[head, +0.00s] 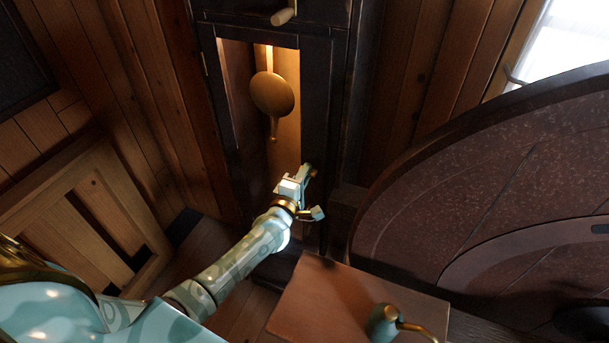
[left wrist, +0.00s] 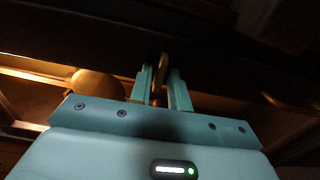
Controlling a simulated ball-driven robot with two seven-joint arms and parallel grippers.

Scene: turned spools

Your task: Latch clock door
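The tall dark clock case (head: 340,100) stands at the top centre of the head view. Its narrow door (head: 228,110) frames a lit opening where a brass pendulum (head: 272,93) hangs; the pendulum bob also shows in the left wrist view (left wrist: 96,84). I cannot tell whether the door is flush with the case. A small brass latch (left wrist: 161,72) is on the door's right side. My left gripper (head: 308,174) is at the latch. In the left wrist view, its two fingers (left wrist: 160,90) are close together with the latch between them. My right gripper is not in view.
A wooden top (head: 310,300) with a teal and brass object (head: 384,322) stands below the clock. A big round stone-like wheel (head: 480,180) fills the right. A pale wooden frame (head: 100,200) leans at left. A light peg (head: 284,16) sticks out above the pendulum opening.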

